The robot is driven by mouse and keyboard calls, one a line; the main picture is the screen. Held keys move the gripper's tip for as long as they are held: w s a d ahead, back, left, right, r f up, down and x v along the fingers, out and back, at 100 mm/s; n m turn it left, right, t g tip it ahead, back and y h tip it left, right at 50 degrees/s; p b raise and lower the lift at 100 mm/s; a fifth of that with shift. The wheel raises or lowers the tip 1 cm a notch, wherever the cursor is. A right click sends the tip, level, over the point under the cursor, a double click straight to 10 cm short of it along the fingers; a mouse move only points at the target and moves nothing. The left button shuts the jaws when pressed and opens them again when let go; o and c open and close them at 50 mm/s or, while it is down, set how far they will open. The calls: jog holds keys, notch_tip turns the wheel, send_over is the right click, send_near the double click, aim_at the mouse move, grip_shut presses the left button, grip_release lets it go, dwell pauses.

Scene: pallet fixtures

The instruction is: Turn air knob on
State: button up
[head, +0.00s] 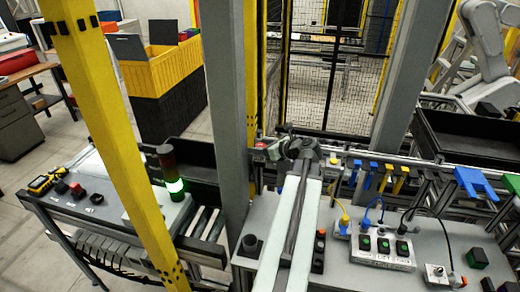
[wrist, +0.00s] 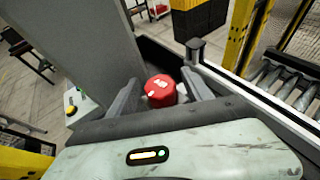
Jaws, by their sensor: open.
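A round red knob (wrist: 161,91) with white marks on its face shows in the wrist view; I take it to be the air knob. My gripper (wrist: 160,92) is open, with one dark finger on each side of the knob. I cannot tell whether either finger touches it. In the head view my gripper (head: 272,151) is at the far end of my arm, by the rail behind the grey panel. A small red part (head: 261,144) shows there, mostly hidden by the gripper.
A grey post (head: 226,90) and a yellow post (head: 105,120) stand left of my arm. A signal lamp (head: 172,175) glows green. Blue and yellow hooks (head: 372,175) and a switch box (head: 383,248) with cables are to the right.

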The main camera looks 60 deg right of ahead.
jog(key=shift+s, duration=0.1)
grip_shut()
jog(key=shift+d+r+n+y, duration=0.1)
jog(key=shift+d+n+y, duration=0.1)
jog(key=shift+n+y, duration=1.2)
jog(key=shift+a+n+y, duration=0.1)
jog(key=shift+n+y, duration=1.3)
jog(key=shift+y, duration=0.5)
jog(key=shift+a, duration=0.1)
grip_release()
